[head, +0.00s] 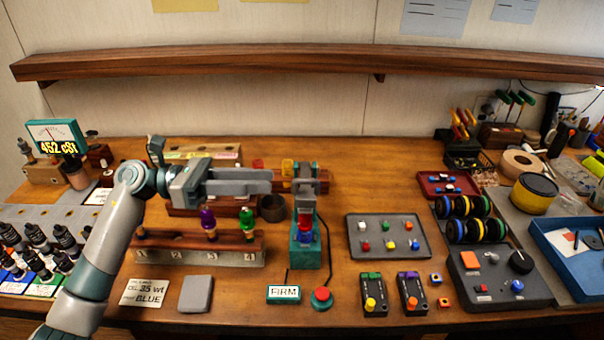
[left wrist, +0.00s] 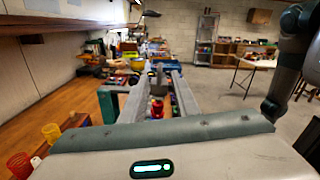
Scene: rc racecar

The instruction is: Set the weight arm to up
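The teal tester stand (head: 306,252) stands upright mid-table, with a red and blue piece (head: 305,228) in its front. A grey arm-like part (head: 309,187), which looks like the weight arm, sits across its top; its exact angle is hard to tell. My left gripper (head: 272,181) reaches in from the left, level with the top of the stand, its fingertips close to that part. Whether they touch it is unclear. In the left wrist view its fingers (left wrist: 160,72) are apart, with a red piece (left wrist: 157,108) seen lower down between them. My right gripper is not visible.
A "FIRM" display (head: 284,293) and red button (head: 321,296) lie before the stand. A wooden rack (head: 190,254) with purple and green pieces lies below my left gripper. A grey tray (head: 388,251) of coloured pieces stands to the right. A shelf (head: 300,62) runs along the wall.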

